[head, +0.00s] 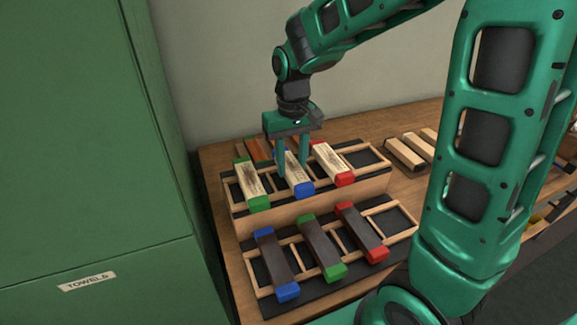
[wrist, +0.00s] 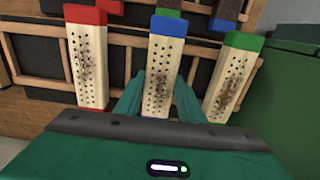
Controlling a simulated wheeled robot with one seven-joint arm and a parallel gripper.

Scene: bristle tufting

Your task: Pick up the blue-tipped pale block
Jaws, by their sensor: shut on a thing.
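The blue-tipped pale block (head: 296,173) lies in the middle of the raised back rack in the head view. In the wrist view the same block (wrist: 163,75) shows a pale, perforated face with a dark smudge and a blue end. My gripper (head: 292,165) is over it, with one finger on each long side, shut on the block. The fingers also show in the wrist view (wrist: 157,100). The block appears to be still at rack level; whether it is lifted clear of the rack I cannot tell.
A green-tipped pale block (head: 250,183) lies left of it and a red-tipped pale block (head: 331,162) lies right, both close to my fingers. The lower front rack (head: 392,218) holds dark blocks with coloured ends. A green cabinet (head: 80,140) stands at left. More blocks (head: 405,153) lie at right.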

